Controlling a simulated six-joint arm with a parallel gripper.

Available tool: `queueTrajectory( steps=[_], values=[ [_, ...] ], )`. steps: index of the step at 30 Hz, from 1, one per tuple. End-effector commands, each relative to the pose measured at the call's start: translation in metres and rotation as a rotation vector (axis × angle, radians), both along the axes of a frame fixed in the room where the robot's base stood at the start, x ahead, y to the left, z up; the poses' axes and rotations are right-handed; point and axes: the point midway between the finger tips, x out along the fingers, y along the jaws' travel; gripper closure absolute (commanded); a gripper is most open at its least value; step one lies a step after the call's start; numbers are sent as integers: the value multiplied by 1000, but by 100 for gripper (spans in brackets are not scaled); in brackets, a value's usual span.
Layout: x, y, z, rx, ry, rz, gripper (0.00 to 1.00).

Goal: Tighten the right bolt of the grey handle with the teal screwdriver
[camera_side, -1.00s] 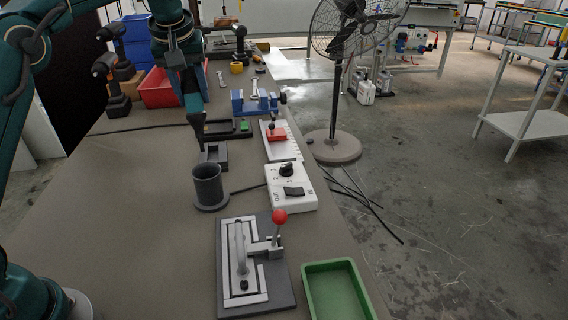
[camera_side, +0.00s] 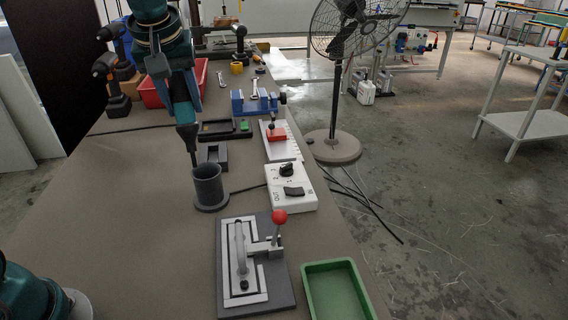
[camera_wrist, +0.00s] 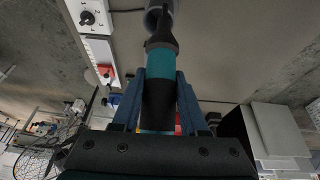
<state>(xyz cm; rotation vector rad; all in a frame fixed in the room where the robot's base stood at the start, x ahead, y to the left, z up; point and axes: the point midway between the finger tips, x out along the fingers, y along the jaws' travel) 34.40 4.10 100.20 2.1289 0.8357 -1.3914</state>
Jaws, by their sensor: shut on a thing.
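The teal screwdriver (camera_wrist: 158,66) is clamped between the two blue fingers of my gripper (camera_wrist: 157,88). I cannot tell whether the tip is clear of the cup. The grey handle (camera_side: 240,245) lies on a light frame on a dark plate (camera_side: 284,285) at the front. A dark bolt (camera_side: 243,286) shows at its near end; the far-end bolt is not clear.
A white control box (camera_side: 290,199) stands right of the cup. A red-knobbed lever (camera_side: 279,217) rises beside the handle. A green tray (camera_side: 337,290) is at the front right. A small dark holder (camera_side: 212,154) and a blue vise (camera_side: 255,105) stand behind. The table left of the cup is clear.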

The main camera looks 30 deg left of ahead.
Motion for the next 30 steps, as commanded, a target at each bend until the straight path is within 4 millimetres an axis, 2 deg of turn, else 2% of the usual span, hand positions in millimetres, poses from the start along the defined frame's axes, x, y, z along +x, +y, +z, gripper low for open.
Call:
queueTrajectory(
  steps=[3, 9, 15, 20, 25, 30],
  values=[
    [-18, -15, 1, 1, -2, -6, 100],
    [-41, -33, 1, 0, -3, -5, 100],
    [-51, -42, 1, 26, -20, -5, 100],
    [-31, -39, -2, 95, -77, -75, 100],
    [-13, -70, -8, 142, -146, -296, 100],
    [-15, -109, -15, 179, -224, -493, 100]
  ],
)
